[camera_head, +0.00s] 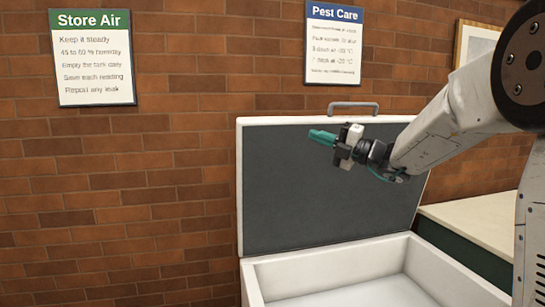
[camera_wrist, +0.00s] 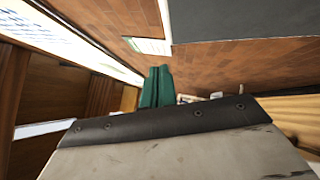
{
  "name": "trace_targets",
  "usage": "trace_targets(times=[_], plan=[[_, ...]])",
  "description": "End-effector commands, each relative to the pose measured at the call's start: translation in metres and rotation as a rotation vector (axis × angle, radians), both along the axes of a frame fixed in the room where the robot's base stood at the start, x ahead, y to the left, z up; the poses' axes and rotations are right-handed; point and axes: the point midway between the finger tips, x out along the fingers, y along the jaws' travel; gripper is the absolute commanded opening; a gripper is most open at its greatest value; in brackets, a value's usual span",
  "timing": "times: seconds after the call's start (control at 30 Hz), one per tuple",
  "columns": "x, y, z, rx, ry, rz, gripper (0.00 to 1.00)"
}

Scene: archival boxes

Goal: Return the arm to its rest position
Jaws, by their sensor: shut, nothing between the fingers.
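My gripper (camera_head: 322,137) has teal fingers and shows in the head view in front of the raised lid of a white chest. Its fingers point to the left, and they are shut with nothing between them. In the wrist view the teal fingers (camera_wrist: 156,87) stand side by side, closed together. My arm reaches in from the right side of the head view, bent, with the gripper up near the top of the lid.
The white chest (camera_head: 452,281) stands open with its grey-lined lid (camera_head: 300,205) up and a handle (camera_head: 353,107) on top. A pale counter (camera_head: 480,220) is at the right. Two signs (camera_head: 92,75) (camera_head: 334,55) and a framed picture (camera_head: 475,42) hang on the brick wall.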

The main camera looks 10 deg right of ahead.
Motion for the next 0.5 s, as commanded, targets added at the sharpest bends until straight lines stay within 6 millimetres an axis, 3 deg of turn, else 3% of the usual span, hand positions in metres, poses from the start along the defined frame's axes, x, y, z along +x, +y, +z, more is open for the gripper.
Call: trace_targets(times=[0.17,0.27,0.37,0.5], plan=[[0.0,0.003,-0.003,-0.115,-0.105,-0.027,0.0],[-0.01,0.014,-0.034,-0.343,-0.22,-0.008,0.0],[-0.041,0.033,-0.071,-0.647,-0.391,0.082,0.0],[-0.107,0.062,-0.115,-1.052,-0.726,0.32,0.0]])
